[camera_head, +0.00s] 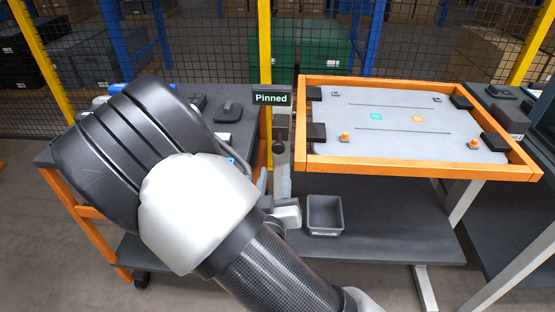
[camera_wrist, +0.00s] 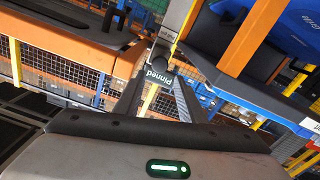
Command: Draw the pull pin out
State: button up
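The sign also shows, tilted, in the wrist view (camera_wrist: 159,77). My gripper (camera_wrist: 160,88) points toward the post, its two dark fingers spread apart on either side of the sign in that view. No object shows gripped between them. In the head view my arm and hand cover much of the area below the post.
The orange-framed table (camera_head: 418,169) has a grey top with small fittings. A grey bin (camera_head: 324,215) sits on the dark lower shelf (camera_head: 385,225). A dark bench (camera_head: 222,128) is at the left, partly behind my arm. A mesh fence with yellow posts stands behind.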

aim_at(278, 150)
jog(key=w, duration=0.9)
jog(key=shift+w+d+r, duration=0.1)
jog(key=shift+w+d, duration=0.05)
jog(key=shift+w, duration=0.05)
jog(key=shift+s, duration=0.1)
grip_shut()
